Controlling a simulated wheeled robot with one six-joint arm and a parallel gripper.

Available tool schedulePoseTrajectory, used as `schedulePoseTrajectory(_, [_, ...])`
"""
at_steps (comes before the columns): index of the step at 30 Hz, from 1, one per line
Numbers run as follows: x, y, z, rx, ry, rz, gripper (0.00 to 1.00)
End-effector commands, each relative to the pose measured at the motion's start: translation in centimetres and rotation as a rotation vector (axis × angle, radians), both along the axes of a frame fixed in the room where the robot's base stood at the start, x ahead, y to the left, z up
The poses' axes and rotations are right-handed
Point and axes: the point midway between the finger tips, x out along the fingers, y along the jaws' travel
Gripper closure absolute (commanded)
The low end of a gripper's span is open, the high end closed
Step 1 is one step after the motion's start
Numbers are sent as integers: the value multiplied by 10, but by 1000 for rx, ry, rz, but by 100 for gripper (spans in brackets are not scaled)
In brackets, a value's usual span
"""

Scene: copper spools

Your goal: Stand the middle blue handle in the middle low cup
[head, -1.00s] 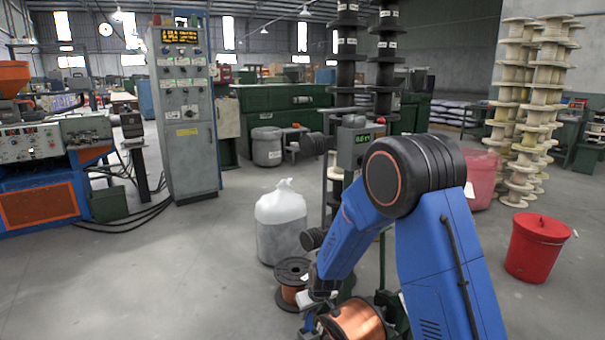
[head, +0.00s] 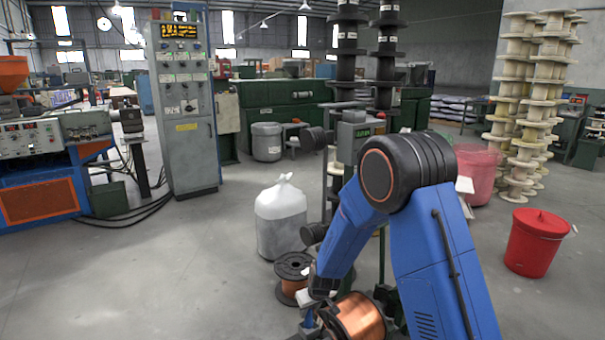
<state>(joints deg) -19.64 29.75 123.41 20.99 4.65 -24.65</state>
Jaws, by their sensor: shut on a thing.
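My gripper (head: 312,308) is low in the head view, small and partly hidden by my own arm. It is shut on a small blue piece (head: 309,320), which looks like a blue handle and points down near the bottom edge. I cannot tell from this view whether it is the middle handle. It is just left of a copper spool. The middle low cup cannot be made out; the area under the gripper is cut off by the frame's edge.
A large copper spool (head: 360,316) lies right beside the gripper, and another dark-flanged copper spool (head: 293,270) stands behind it. A white bag-topped bin (head: 281,222) is farther back. A red bucket (head: 533,243) is at right. Floor at left is clear.

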Motion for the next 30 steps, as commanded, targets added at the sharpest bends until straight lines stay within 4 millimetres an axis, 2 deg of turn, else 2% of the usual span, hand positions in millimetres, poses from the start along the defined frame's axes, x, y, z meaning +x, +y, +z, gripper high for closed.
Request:
schedulePoseTrajectory(9, [0,0,-10,-2,0,-1,100])
schedulePoseTrajectory(30, [4,4,-16,-2,-1,0,100])
